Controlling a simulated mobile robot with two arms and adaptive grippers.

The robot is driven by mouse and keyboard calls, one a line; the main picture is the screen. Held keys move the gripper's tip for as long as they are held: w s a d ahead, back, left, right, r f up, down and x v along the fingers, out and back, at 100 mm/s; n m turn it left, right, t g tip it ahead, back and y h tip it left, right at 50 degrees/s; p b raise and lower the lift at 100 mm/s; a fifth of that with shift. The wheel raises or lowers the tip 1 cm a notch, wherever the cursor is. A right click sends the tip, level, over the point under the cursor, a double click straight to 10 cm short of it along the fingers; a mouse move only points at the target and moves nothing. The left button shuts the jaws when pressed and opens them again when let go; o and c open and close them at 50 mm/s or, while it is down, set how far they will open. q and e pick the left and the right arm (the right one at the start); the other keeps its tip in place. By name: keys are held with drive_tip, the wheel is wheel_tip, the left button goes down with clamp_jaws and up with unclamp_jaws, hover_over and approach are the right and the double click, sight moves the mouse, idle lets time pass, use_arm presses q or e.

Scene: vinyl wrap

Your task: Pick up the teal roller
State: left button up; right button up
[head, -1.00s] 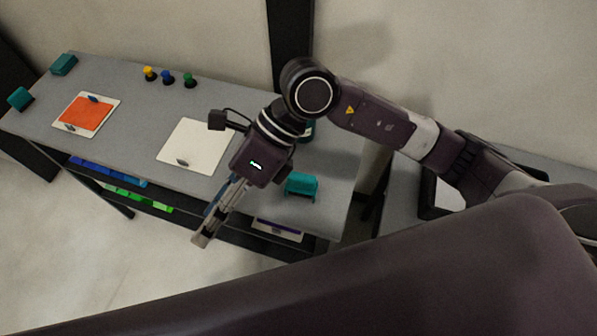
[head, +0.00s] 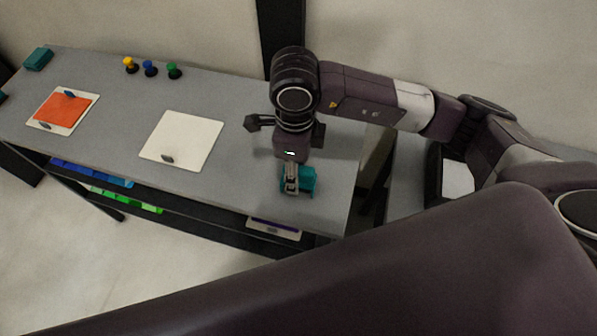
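A teal object that looks like the roller (head: 308,179) is near the right front part of the grey table, in the head view. My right arm comes in from the right and points down at it. My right gripper (head: 290,189) is right at the teal roller and covers part of it. Its fingers look narrow from here, and I cannot tell whether they touch the roller or close on it. My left gripper is not in view.
A white board (head: 184,139) and a board with an orange sheet (head: 63,108) lie on the grey table (head: 110,120). Yellow, blue and green knobs (head: 150,69) stand at the back. A teal block (head: 38,59) is far left. Coloured items (head: 92,172) sit on a lower shelf.

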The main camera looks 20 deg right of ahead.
wheel_tip(320, 180, down, 4)
drive_tip(key=shift+s+d+r+p, duration=0.15)
drive_tip(key=shift+r+p, duration=0.1)
drive_tip(key=shift+p, duration=0.55)
drive_tip(key=shift+f, duration=0.4)
drive_tip(key=c, duration=1.2)
